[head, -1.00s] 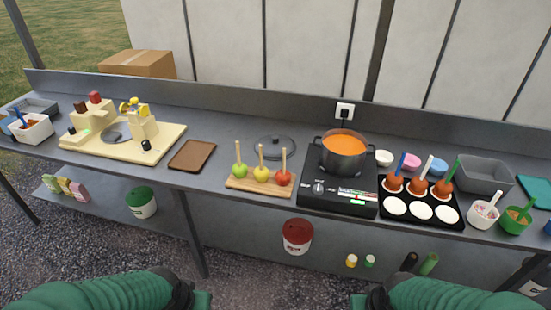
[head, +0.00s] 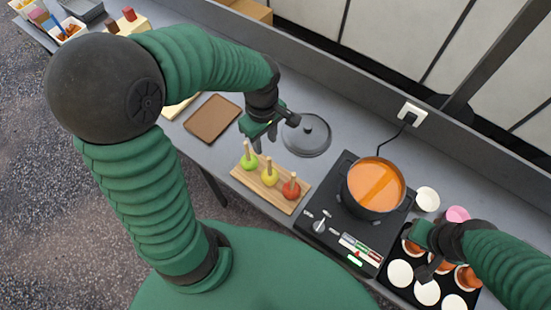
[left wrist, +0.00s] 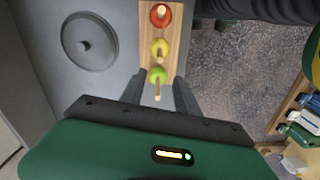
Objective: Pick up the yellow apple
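The yellow apple (head: 269,179) stands on a wooden board (head: 243,176) with a stick upright in it, between a green apple (head: 249,162) and a red apple (head: 291,190). In the left wrist view the yellow apple (left wrist: 160,50) lies beyond the green apple (left wrist: 157,76). My left gripper (head: 262,143) is open and empty, above and just behind the green apple's end of the board. In the left wrist view its fingers (left wrist: 163,98) are spread apart, short of the green apple. My right gripper (head: 424,268) is over the tray of dipped apples; its opening is unclear.
A pot lid (head: 306,134) lies behind the board. A pot of orange liquid (head: 373,187) stands on a black hob (head: 319,216) to the right. A brown tray (head: 212,119) lies to the left. The black mould tray (head: 397,256) is under my right gripper.

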